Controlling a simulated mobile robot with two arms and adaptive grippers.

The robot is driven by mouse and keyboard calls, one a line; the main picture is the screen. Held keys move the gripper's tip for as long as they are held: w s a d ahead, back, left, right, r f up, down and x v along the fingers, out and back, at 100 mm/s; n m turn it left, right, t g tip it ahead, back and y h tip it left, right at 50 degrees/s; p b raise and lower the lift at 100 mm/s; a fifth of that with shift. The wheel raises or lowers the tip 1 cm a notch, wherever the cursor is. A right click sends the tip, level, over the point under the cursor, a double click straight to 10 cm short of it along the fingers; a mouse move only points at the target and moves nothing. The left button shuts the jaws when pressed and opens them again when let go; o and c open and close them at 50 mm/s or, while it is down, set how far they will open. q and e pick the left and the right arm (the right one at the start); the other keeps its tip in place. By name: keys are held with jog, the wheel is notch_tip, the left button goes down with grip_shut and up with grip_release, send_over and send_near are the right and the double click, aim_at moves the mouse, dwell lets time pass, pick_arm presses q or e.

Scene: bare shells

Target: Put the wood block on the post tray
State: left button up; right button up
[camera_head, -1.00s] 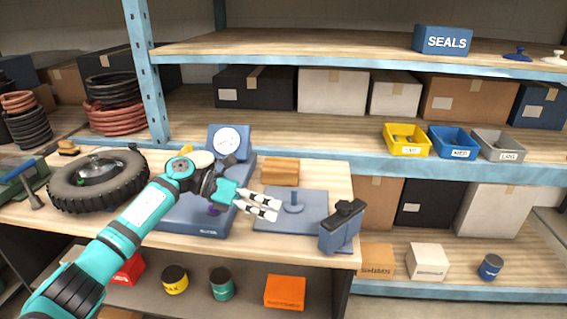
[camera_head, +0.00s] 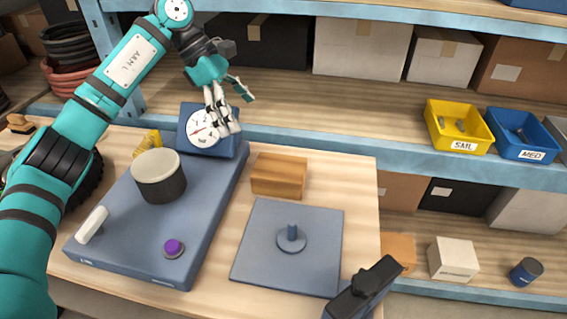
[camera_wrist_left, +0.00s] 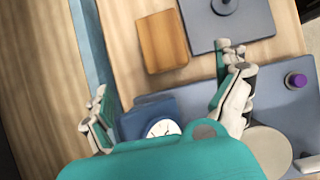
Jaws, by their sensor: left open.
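The wood block (camera_head: 279,176) lies on the wooden bench top, behind the post tray and right of the dial base. The post tray (camera_head: 262,254) is a flat blue-grey plate with a short upright post (camera_head: 292,233) at its middle. The tray is empty apart from the post. My left gripper (camera_head: 224,118) is open and empty, raised in front of the dial. In the left wrist view the block (camera_wrist_left: 162,41) shows beyond the spread fingers (camera_wrist_left: 168,112), with the tray (camera_wrist_left: 255,22) beside it.
A blue base (camera_head: 125,229) with a dial (camera_head: 203,128), a dark cylinder with a pale top (camera_head: 160,176) and a purple button (camera_head: 173,247) stands left of the tray. Shelves with bins (camera_head: 459,127) stand behind.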

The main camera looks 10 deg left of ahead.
pick_arm(q)
jog(key=p, duration=0.2)
send_near(278, 166)
jog(key=shift+s+d+f, duration=0.1)
jog(key=shift+f, duration=0.2)
jog(key=p+x, duration=0.1)
jog(key=x, duration=0.3)
jog(key=shift+w+f, duration=0.15)
jog(key=shift+w, duration=0.05)
jog(key=shift+d+f, duration=0.15)
jog(key=shift+f, duration=0.1)
jog(key=shift+s+d+f+p, duration=0.1)
jog(key=shift+d+f+p, duration=0.3)
jog(key=shift+p, duration=0.15)
jog(key=p+x, duration=0.1)
jog(key=x, duration=0.3)
jog(key=shift+p, duration=0.4)
jog(key=shift+f, duration=0.15)
pick_arm(e)
notch_tip(278, 166, up, 6)
jog(key=shift+s+a, duration=0.15)
jog(key=shift+a, duration=0.1)
pick_arm(q)
jog(key=shift+f+b, duration=0.25)
jog(key=shift+b, duration=0.35)
pick_arm(e)
jog(key=shift+d+f, duration=0.2)
jog(key=shift+f, duration=0.35)
